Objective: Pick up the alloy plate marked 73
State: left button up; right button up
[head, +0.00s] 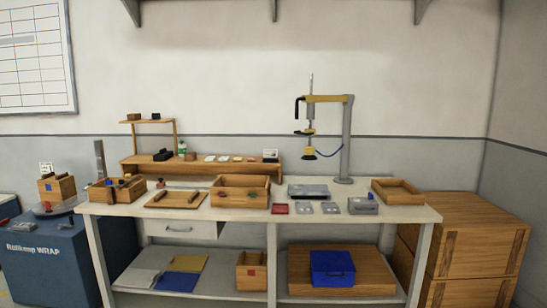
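I cannot read any marking 73 from this distance. Two small grey plate-like pieces lie flat near the front of the workbench: a left grey piece (304,208) and a right grey piece (330,208). A red piece (279,208) lies just left of them. I cannot tell which of these, if any, is the alloy plate. Neither of my grippers shows in the head view.
The white workbench (225,213) also carries a wooden crate (241,194), a board (177,200), a shallow tray (397,191) and a press-like stand (346,140). Large wooden crates (475,250) stand right, a blue bin (55,262) left. Open floor is barely visible.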

aim_at(302, 207)
jog(key=i+l, duration=0.2)
jog(key=i, duration=0.25)
jog(key=i+l, duration=0.25)
jog(key=i, duration=0.15)
jog(key=i+l, duration=0.2)
jog(key=i, duration=0.25)
jog(key=i+l, duration=0.25)
jog(key=i, duration=0.15)
